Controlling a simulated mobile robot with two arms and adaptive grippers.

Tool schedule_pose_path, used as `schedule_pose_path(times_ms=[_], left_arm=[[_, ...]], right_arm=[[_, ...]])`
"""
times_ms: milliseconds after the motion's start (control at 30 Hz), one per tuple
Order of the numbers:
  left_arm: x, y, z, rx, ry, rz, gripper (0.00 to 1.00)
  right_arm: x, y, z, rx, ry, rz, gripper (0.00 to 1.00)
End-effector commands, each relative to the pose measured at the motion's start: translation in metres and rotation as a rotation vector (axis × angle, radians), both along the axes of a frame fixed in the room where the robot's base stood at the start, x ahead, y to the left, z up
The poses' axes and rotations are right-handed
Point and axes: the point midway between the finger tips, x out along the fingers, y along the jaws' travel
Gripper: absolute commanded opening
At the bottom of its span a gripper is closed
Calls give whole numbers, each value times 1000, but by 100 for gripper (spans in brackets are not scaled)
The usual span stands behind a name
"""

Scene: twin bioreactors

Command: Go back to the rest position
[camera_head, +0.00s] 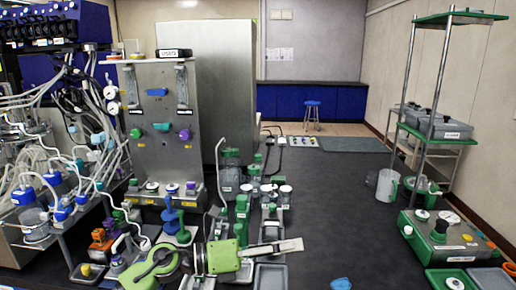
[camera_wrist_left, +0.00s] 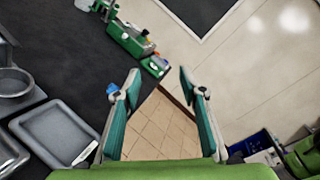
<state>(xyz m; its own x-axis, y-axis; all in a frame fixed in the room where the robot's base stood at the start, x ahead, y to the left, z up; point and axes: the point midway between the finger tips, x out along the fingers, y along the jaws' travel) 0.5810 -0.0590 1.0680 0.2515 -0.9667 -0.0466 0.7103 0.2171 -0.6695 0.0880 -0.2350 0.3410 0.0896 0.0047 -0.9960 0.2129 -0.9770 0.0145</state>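My left gripper (camera_head: 297,244) reaches in from the lower left in the head view, on a green and grey arm, and points right over the near part of the dark bench. Seen side-on there, its fingers overlap. In the left wrist view my left gripper (camera_wrist_left: 160,76) shows two teal fingers spread well apart. Nothing is between them but bench edge and tiled floor far below. The gripper is open and empty. My right gripper cannot be made out in either view.
Grey trays (camera_wrist_left: 58,133) lie below and left of the gripper. Bottles and green-capped parts (camera_head: 242,206) stand just behind it. A steel bioreactor panel (camera_head: 157,110) stands at left. A green-based device (camera_head: 440,238) sits at right. The bench's middle right (camera_head: 340,215) is mostly clear.

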Motion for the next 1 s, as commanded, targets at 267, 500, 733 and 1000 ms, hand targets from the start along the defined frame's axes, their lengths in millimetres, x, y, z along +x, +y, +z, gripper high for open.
schedule_pose_path(times_ms=[267,500,733,1000], left_arm=[[20,48,42,-695,449,393,38],[22,157,-42,-1133,949,846,38],[-57,234,-177,-1365,1434,1328,38],[-188,262,-269,-1409,1829,1771,38]], right_arm=[[0,0,0,0,0,0,36],[0,0,0,0,0,0,36],[1,0,0,0,-1,0,36],[1,0,0,0,-2,0,36]])
